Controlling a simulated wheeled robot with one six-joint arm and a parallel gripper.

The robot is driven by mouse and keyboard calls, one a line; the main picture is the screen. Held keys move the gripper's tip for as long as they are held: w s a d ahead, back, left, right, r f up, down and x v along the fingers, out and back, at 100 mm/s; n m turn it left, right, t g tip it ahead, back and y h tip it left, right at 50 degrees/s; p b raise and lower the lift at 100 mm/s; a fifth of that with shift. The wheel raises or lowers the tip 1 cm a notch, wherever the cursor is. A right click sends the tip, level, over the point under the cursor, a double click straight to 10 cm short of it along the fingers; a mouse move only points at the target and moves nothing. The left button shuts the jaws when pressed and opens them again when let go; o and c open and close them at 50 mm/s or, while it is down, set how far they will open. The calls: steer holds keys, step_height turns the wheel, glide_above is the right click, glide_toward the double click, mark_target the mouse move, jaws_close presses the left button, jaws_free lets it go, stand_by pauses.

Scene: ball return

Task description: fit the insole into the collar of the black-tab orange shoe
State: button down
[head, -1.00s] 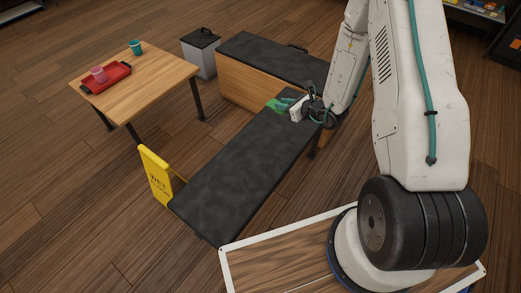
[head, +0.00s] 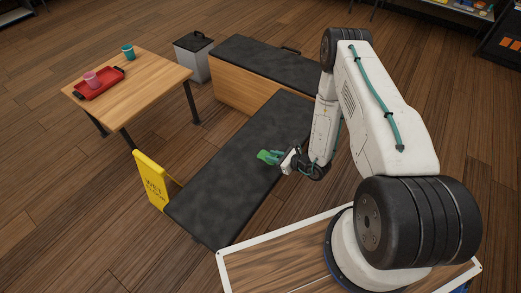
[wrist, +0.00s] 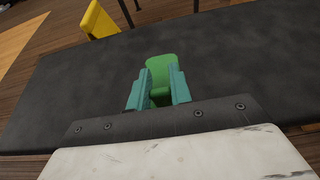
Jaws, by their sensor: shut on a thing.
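My gripper (wrist: 160,84) has teal fingers, and they are shut on a bright green piece with a rounded end, which appears to be the insole (wrist: 163,62). In the head view my gripper (head: 277,158) is over the right part of the dark bench top, with the insole (head: 264,155) at its tip pointing left. The insole's near part is partly hidden between the fingers in the wrist view. I see no orange shoe and no black tab in either view now.
The long dark bench (head: 215,190) is bare on top. A second bench (head: 265,65) stands behind it. A yellow wet-floor sign (head: 151,180) stands at its left end. A grey bin (head: 193,62) stands behind.

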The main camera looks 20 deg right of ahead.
mark_target(263, 154)
steer(key=w, duration=0.2)
steer(key=w+a, duration=0.1)
steer(key=w, duration=0.4)
steer(key=shift+a+f, duration=0.35)
steer(key=shift+a, duration=0.05)
steer(key=shift+w+a+f, duration=0.1)
steer(key=shift+w+f, duration=0.25)
steer(key=shift+f, duration=0.55)
steer(key=shift+w+a+f, duration=0.1)
steer(key=shift+w+f, duration=0.2)
steer(key=shift+f, duration=0.6)
steer(key=c, duration=1.3)
jaws_free()
steer(key=shift+f, duration=0.1)
steer(key=shift+o, duration=0.2)
